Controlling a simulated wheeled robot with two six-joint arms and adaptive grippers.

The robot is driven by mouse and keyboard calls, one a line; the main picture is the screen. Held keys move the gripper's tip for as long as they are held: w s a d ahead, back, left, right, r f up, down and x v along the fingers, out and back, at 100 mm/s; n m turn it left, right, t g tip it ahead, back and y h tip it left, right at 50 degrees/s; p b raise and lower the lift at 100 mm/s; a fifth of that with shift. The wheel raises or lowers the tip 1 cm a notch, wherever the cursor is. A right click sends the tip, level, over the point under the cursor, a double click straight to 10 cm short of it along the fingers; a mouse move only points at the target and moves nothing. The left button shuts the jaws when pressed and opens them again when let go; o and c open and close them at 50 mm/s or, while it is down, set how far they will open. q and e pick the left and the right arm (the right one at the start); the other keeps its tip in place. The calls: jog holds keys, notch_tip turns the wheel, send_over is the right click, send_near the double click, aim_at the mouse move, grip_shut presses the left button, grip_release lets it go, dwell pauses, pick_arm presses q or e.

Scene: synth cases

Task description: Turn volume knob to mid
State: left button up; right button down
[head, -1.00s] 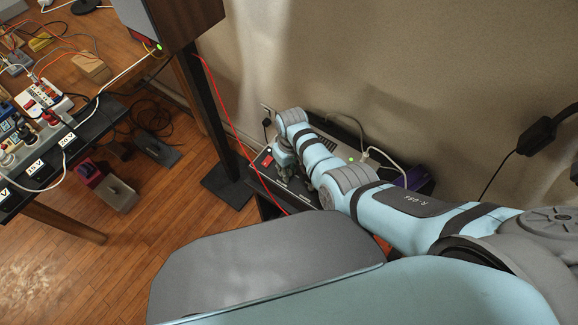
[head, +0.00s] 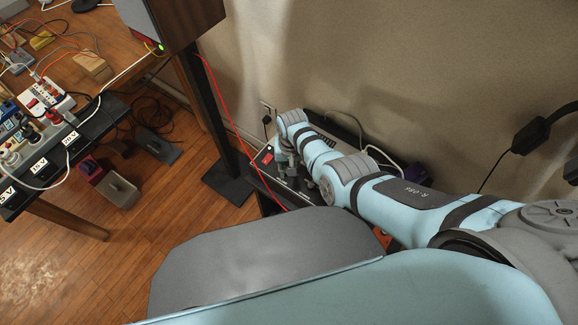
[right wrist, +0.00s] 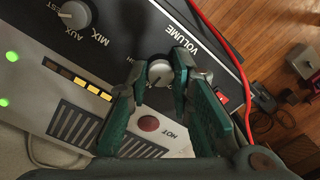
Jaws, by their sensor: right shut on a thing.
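The volume knob (right wrist: 160,71), dark-sided with a pale top, sits on the black part of an amplifier panel beside the printed word VOLUME in the right wrist view. My right gripper (right wrist: 161,66) has its green fingers on both sides of the knob and is shut on it. The knob's pointer is too small to read surely. In the head view my right gripper (head: 287,165) is down at the amplifier (head: 270,182), and my arm hides the knob and much of the panel. My left gripper is not in view.
The panel also carries an AUX MIX knob (right wrist: 74,14), a red HOT lamp (right wrist: 149,123), and a red switch (right wrist: 221,97). A red cable (head: 228,120) runs down beside the amplifier. A dark stand (head: 228,176) and the wall are close by.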

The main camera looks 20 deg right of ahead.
jog(key=c, duration=1.4)
grip_release()
jog(key=r, duration=1.2)
jog(key=shift+d, duration=0.2)
